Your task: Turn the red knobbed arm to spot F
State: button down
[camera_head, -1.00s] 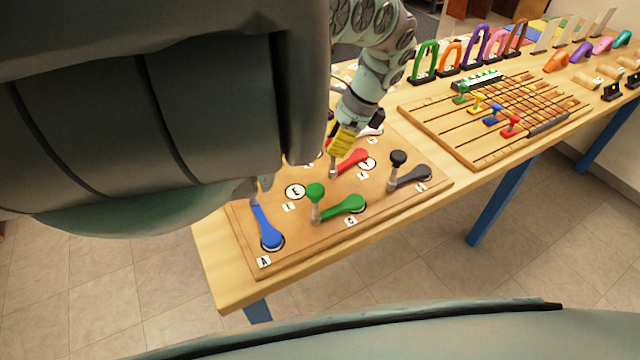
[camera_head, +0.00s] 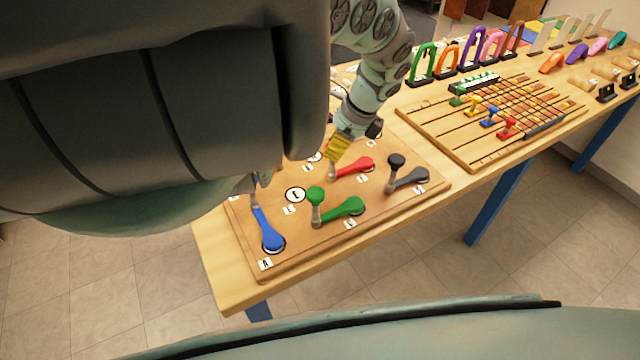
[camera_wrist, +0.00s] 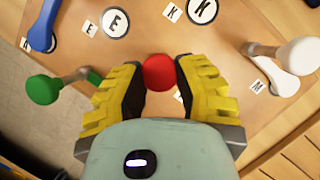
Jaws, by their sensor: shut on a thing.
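The red arm (camera_head: 355,166) lies on the wooden board, its wide end to the right and its metal post at the left end. My gripper (camera_head: 336,152) is over that post in the head view. In the wrist view, the red knob (camera_wrist: 159,72) sits between the two yellow-and-black fingers of my gripper (camera_wrist: 160,85), which are shut on it. The rest of the red arm is hidden there by the gripper. I cannot make out a spot marked F in either view. Round spots E (camera_wrist: 115,22) and K (camera_wrist: 203,10) show beyond the knob.
Near the red arm stand a green knobbed arm (camera_head: 343,208), a black knobbed arm (camera_head: 410,178) and a blue arm (camera_head: 268,232). A white knobbed arm (camera_wrist: 298,55) is right of my gripper in the wrist view. A slotted board (camera_head: 460,140) lies farther right.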

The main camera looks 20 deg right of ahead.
jog(key=c, duration=0.6)
grip_release()
jog(key=shift+o, duration=0.2)
jog(key=shift+d+r, duration=0.1)
jog(key=shift+r, duration=0.4)
jog(key=s+d+r, duration=0.1)
jog(key=s+d, duration=0.1)
jog(key=d, duration=0.1)
jog(key=s+d+r, duration=0.1)
jog(key=s+d, duration=0.2)
jog(key=s+d+r, duration=0.1)
jog(key=s+d, duration=0.2)
jog(key=d, duration=0.1)
jog(key=shift+d+r, duration=0.1)
jog(key=shift+r, duration=0.2)
jog(key=shift+s+d, duration=0.3)
jog(key=shift+d, duration=0.05)
jog(key=shift+f, duration=0.1)
